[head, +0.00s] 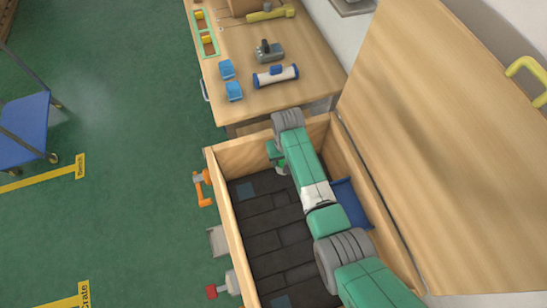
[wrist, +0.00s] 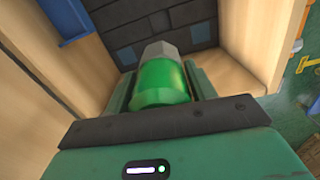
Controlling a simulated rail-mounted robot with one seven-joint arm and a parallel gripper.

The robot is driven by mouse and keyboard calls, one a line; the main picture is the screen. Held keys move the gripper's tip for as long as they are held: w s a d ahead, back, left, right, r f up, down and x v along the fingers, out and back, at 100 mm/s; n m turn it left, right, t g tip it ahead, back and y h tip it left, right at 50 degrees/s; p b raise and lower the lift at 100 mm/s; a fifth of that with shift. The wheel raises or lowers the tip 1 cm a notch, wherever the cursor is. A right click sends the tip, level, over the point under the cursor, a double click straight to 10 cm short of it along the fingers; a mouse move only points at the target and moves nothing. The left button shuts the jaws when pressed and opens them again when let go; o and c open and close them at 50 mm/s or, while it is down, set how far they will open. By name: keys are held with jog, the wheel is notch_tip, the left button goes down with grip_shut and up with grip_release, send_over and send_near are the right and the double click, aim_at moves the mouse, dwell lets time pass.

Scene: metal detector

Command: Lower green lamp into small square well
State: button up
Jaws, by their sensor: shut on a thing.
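My gripper (wrist: 162,88) is shut on the green lamp (wrist: 163,82), a green cylinder with a grey faceted end, which points toward the dark crate floor in the wrist view. In the head view my gripper (head: 278,160) is inside the far end of the wooden crate, and my arm hides most of the lamp.
The crate's dark lining (head: 275,225) has wooden walls around it, with the far wall (head: 245,155) close to my gripper. A blue bin (head: 350,203) is at the right inside. The open lid (head: 440,140) stands right. A workbench (head: 305,55) lies beyond.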

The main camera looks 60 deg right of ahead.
jog(key=shift+f+b, duration=17.5)
jog(key=shift+f, duration=0.55)
jog(key=o, duration=1.2)
notch_tip(320, 180, up, 12)
jog(key=p, duration=1.2)
